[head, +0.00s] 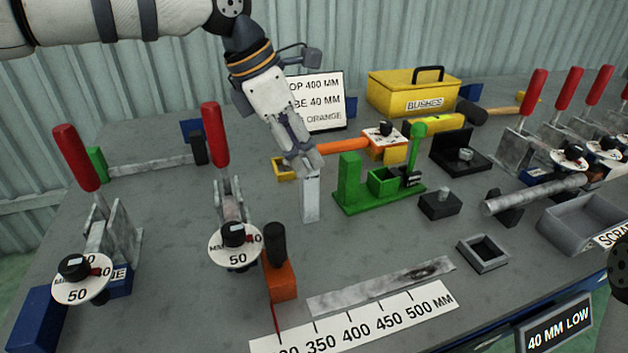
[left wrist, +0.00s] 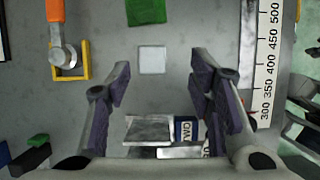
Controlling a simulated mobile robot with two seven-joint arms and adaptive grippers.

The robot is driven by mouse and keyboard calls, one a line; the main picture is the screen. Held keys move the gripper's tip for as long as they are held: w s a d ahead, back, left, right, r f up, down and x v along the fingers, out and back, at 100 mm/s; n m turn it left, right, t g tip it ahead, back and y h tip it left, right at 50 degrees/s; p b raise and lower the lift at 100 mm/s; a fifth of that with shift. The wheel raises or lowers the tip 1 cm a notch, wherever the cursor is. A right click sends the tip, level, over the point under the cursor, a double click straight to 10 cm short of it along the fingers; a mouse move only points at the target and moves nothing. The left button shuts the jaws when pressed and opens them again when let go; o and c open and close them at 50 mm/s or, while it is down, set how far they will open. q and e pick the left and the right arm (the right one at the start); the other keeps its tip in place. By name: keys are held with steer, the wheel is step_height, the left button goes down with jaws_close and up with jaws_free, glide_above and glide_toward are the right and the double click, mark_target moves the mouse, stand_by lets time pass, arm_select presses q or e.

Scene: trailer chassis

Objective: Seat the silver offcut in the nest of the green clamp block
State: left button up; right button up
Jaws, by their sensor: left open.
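The silver offcut (head: 311,200) stands upright on the grey bench, just left of the green clamp block. In the left wrist view its pale square top (left wrist: 152,60) lies ahead of the fingers. The green clamp block (head: 350,190) has a tall post, a box-like nest (head: 383,182) and a lever at its right. Only part of its green (left wrist: 147,10) shows at the top of the wrist view. My left gripper (head: 303,163) points down close by the offcut's top, partly overlapping it; it is open, and its spread fingers (left wrist: 160,88) have nothing between them. My right gripper is not in view.
An orange-handled tool (head: 345,146) and yellow bracket (head: 284,168) lie behind the offcut. A red-handled toggle clamp (head: 215,135) stands left. A black block (head: 440,204), grey square frame (head: 483,253) and scrap tray (head: 583,226) stand right. A flat bar and scale (head: 355,320) lie in front.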

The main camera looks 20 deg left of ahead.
mark_target(316, 179)
arm_select(q)
steer(key=x, duration=0.8)
steer(key=shift+w+a+f, duration=0.15)
steer(key=shift+w+f, duration=0.1)
steer(key=shift+w, duration=0.1)
steer(key=shift+r, duration=0.1)
jaws_close()
